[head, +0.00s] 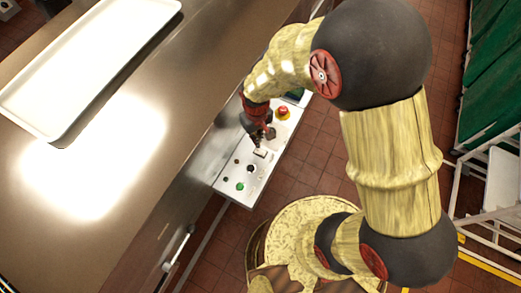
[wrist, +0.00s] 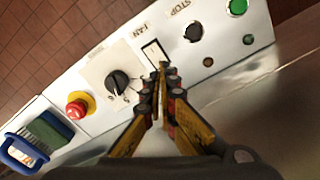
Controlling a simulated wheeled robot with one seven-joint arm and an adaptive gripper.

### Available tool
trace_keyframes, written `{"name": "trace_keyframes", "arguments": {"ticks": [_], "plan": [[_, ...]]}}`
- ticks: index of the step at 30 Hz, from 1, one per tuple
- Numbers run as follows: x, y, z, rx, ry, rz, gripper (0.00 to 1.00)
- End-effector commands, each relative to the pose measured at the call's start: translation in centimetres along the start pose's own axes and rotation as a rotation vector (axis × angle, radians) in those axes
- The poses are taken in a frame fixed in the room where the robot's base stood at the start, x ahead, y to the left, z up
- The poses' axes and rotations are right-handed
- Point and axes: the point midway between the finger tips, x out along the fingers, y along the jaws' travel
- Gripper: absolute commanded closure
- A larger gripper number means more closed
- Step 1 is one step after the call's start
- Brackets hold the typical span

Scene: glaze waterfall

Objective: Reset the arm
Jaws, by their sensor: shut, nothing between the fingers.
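My arm reaches over the side of a metal machine, and my gripper (head: 262,140) is close above a white control panel (head: 228,183). In the wrist view the yellow and black fingers of my gripper (wrist: 164,72) are closed together with nothing between them. The tips are beside a light rocker switch (wrist: 153,51) labelled FAN; I cannot tell whether they touch it. A black rotary knob (wrist: 117,81) is left of the fingertips. A black button (wrist: 194,32) marked STOP and a green button (wrist: 238,7) are to their right.
A red emergency button (wrist: 76,108) on yellow and a blue-handled object with a green block (wrist: 48,131) are along the panel. A white tray (head: 85,62) lies on the metal top. A white rack (head: 490,205) and green curtain (head: 492,75) stand right, across tiled floor.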

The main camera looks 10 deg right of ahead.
Motion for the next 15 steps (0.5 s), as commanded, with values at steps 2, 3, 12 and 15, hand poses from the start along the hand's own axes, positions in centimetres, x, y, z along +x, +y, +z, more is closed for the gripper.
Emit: {"name": "trace_keyframes", "arguments": {"ticks": [2, 3, 12, 15], "plan": [[0.0, 0.0, 0.0, 0.0, 0.0, 0.0, 1.0], [0.0, 0.0, 0.0, 0.0, 0.0, 0.0, 1.0], [0.0, 0.0, 0.4, 0.007, -0.014, -0.001, 1.0], [0.3, -0.2, 2.1, 0.017, -0.062, -0.005, 1.0]]}}
